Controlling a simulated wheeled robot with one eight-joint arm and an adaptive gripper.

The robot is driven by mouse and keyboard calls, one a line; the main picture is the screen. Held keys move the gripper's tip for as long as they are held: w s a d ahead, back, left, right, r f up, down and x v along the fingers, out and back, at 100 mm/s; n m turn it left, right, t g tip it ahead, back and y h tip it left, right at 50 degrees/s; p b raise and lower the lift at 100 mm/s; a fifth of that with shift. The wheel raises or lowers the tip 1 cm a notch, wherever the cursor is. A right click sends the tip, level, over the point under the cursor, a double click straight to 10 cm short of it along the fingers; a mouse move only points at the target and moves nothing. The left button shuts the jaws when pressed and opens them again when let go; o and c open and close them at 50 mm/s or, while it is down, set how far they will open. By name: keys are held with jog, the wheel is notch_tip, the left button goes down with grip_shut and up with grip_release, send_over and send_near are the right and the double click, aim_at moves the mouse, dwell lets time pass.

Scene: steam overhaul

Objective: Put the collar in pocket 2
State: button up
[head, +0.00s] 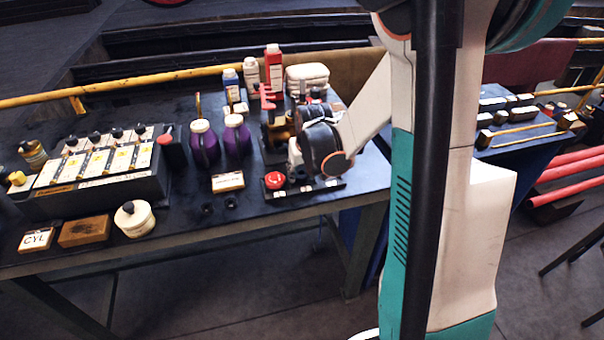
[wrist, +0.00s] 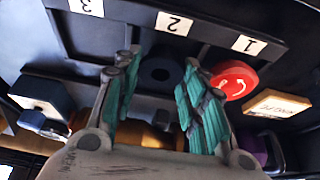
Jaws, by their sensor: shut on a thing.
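My gripper (wrist: 162,68) is shut on a dark ring, the collar (wrist: 160,86), held between its two teal-padded fingertips. In the wrist view the collar is just below the label 2 of the dark pocket tray (wrist: 120,42), in line with pocket 2. I cannot tell whether it touches the pocket floor or hangs above it. A red round knob with a white arrow (wrist: 235,80) is at the label 1 pocket, close beside one finger. In the head view the tray (head: 327,187) lies at the table's front edge, and my wrist hides the collar.
Two purple bottles (head: 204,143) and a small card (head: 228,181) stand left of the tray. Red and white bottles (head: 273,68) and a brass-coloured part (head: 277,132) are behind. A larger labelled case (head: 100,172) fills the table's left. The floor in front is clear.

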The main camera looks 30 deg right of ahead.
jog(key=o, duration=1.3)
jog(key=shift+f, duration=0.2)
jog(key=shift+r, duration=0.1)
jog(key=shift+s+r, duration=0.1)
jog(key=shift+r, duration=0.2)
jog(key=p+v, duration=0.4)
jog(key=v, duration=0.7)
jog(key=shift+s+a+r+p, duration=0.1)
jog(key=shift+s+r+p, duration=0.05)
jog(key=shift+r+p, duration=0.15)
